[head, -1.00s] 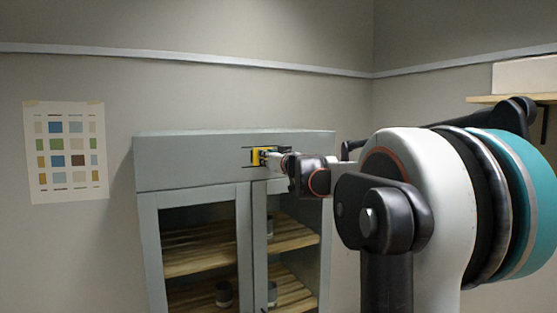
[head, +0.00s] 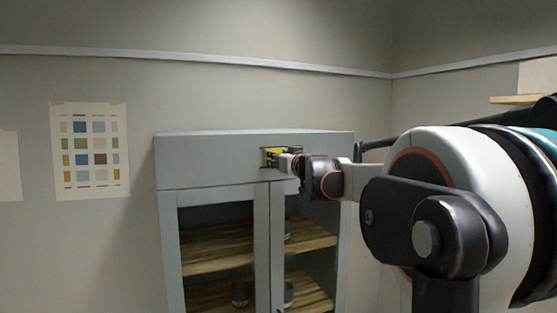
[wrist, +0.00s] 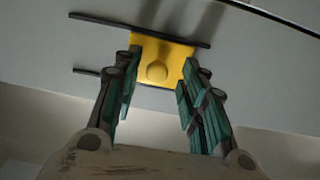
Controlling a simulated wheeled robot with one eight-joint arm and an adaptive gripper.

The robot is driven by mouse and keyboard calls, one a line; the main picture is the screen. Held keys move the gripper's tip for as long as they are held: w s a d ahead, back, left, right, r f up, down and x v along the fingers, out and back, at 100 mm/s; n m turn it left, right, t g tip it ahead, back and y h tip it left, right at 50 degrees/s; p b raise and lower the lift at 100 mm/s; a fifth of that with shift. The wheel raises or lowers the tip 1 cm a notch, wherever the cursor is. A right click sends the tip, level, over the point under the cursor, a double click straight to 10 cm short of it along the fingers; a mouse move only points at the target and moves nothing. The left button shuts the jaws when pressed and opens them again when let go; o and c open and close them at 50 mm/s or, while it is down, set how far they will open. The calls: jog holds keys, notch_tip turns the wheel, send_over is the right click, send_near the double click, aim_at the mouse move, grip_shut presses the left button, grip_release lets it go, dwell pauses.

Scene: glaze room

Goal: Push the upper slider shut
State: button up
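The upper slider is a yellow plate (head: 273,157) with a round knob, set between two dark rails on the grey cabinet's top panel. In the wrist view the yellow plate (wrist: 160,50) sits toward the right end of the upper rail (wrist: 140,29). My gripper (head: 284,160) is at the slider, in front of the panel. In the wrist view my gripper (wrist: 160,80) is open, with one finger near each side edge of the plate and the knob between them. I cannot tell whether either finger touches the plate.
The grey cabinet (head: 205,163) has glazed-looking doors below the panel, with wooden shelves (head: 215,249) and a few dark cups (head: 240,293) inside. A colour chart (head: 90,150) hangs on the wall at left. A wall shelf (head: 515,99) is at upper right, behind my arm.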

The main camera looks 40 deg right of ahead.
jog(key=v, duration=0.7)
jog(key=shift+a, duration=0.15)
jog(key=shift+a, duration=0.1)
